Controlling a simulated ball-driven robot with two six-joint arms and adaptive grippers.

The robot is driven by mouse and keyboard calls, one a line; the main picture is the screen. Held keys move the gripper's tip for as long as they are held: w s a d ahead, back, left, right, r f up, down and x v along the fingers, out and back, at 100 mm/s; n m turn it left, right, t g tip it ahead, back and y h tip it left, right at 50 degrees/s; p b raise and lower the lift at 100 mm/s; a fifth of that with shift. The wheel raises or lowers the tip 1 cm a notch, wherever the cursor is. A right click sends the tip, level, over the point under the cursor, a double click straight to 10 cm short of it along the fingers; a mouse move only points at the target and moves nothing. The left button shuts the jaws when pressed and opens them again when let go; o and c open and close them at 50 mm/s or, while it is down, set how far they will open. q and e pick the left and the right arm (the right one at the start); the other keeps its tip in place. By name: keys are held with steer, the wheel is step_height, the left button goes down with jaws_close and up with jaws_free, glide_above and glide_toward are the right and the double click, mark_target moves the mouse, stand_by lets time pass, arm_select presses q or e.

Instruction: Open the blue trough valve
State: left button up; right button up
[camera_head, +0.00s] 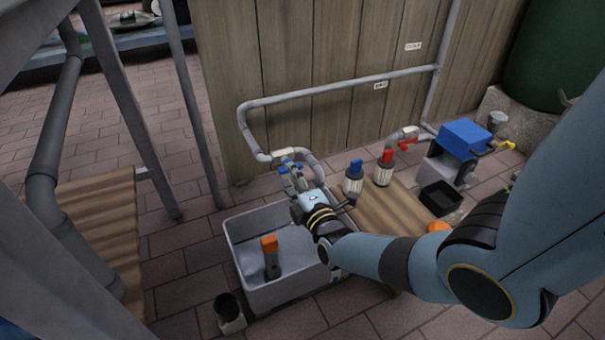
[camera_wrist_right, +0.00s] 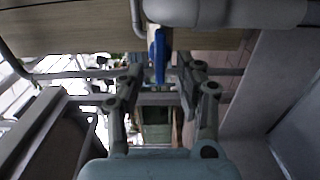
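The blue valve handle (camera_head: 288,165) sits on the grey pipe above the grey trough (camera_head: 237,248). My right gripper (camera_head: 293,182) reaches to it from below right in the head view. In the right wrist view the blue handle (camera_wrist_right: 159,57) shows upright between the two fingertips of my right gripper (camera_wrist_right: 158,75). The fingers are spread, with a gap to the handle on the left; whether the right finger touches it I cannot tell. My left gripper is not in view.
An orange-topped object (camera_head: 270,255) stands in the trough. A blue-capped bottle (camera_head: 353,177) and a red-capped one (camera_head: 384,168) stand right of the gripper. A red valve handle (camera_head: 406,145) is on another pipe. The wooden fence (camera_head: 315,60) is close behind.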

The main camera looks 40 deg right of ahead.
steer(key=v, duration=0.9)
steer(key=shift+s+a, duration=0.2)
steer(key=shift+s, duration=0.1)
